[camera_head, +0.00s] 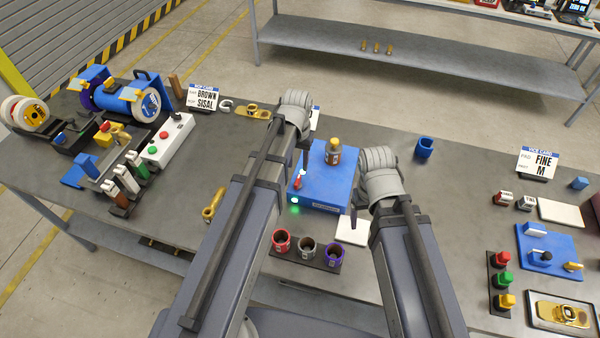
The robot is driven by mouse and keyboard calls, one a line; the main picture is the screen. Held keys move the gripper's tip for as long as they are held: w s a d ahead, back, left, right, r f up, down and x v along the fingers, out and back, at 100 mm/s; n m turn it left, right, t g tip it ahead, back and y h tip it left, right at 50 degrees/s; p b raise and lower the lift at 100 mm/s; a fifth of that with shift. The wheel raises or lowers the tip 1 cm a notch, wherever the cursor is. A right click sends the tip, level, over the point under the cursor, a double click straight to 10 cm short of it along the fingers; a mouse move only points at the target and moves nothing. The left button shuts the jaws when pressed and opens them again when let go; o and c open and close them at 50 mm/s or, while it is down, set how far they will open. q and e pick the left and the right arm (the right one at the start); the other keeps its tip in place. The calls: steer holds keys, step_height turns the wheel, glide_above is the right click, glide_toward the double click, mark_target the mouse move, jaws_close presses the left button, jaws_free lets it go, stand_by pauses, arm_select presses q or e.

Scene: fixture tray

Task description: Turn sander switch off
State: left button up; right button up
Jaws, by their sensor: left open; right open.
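I cannot tell for certain which machine is the sander. My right gripper (353,220) is open, pointing down at the box's right side. A blue bench machine (125,97) with wheels stands at the far left, near a white button box (168,138) with red and green buttons.
Several small cups (307,247) stand on a dark strip in front. A blue cup (424,147) is to the right. The bench right of centre is mostly clear.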

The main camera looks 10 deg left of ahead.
mark_target(298, 179)
arm_select(q)
steer(key=shift+f+b, duration=3.85)
steer(key=shift+f, duration=0.05)
steer(key=shift+c, duration=0.2)
jaws_close()
